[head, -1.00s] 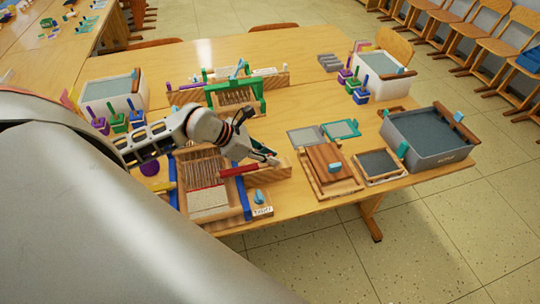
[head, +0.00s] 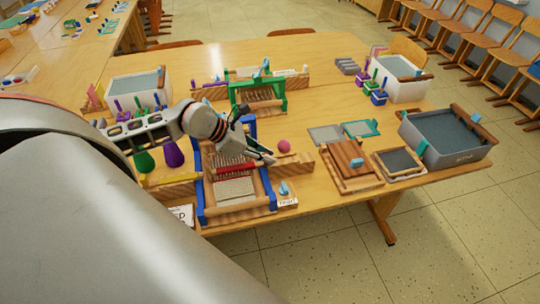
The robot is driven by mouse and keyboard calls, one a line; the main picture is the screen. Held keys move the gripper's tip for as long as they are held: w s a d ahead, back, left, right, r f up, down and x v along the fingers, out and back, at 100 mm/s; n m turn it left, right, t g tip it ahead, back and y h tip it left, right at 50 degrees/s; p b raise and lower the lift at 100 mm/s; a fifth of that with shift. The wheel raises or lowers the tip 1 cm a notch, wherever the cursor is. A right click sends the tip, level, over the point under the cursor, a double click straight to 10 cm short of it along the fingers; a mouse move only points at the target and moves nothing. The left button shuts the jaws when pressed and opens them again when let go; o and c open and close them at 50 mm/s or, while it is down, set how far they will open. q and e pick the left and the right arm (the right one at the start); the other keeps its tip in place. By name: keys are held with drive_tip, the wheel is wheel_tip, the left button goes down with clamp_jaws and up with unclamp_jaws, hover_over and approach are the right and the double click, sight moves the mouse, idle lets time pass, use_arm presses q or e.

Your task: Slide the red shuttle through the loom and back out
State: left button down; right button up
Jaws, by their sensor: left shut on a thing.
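The loom (head: 205,205) has a blue frame and wooden bars and stands near the front of the table, with pale threads and a white woven part. The red shuttle (head: 236,167) lies crosswise among the loom's threads, mostly between the two blue sides. My left gripper (head: 266,158) is at the loom's right side, shut on the shuttle's right end; the fingers partly hide that end. Whether threads pass over or under the shuttle is too small to tell. My right gripper is not in view.
A wooden holder (head: 295,161) and a pink ball (head: 284,146) are right of the loom. Green (head: 144,162) and purple (head: 174,155) cones stand left. A green loom (head: 282,97) stands behind. A wooden press (head: 350,165) and grey tub (head: 445,140) are farther right.

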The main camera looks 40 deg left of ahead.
sight(252, 165)
use_arm(q)
drive_tip(key=c, duration=2)
unclamp_jaws()
drive_tip(key=shift+s+a, duration=0.1)
drive_tip(key=shift+a, duration=0.05)
drive_tip(key=shift+o, duration=0.2)
drive_tip(key=shift+s, duration=0.1)
drive_tip(key=shift+v, duration=2.75)
drive_tip(key=v, duration=0.6)
drive_tip(key=shift+r, duration=0.25)
drive_tip(key=shift+s, duration=0.1)
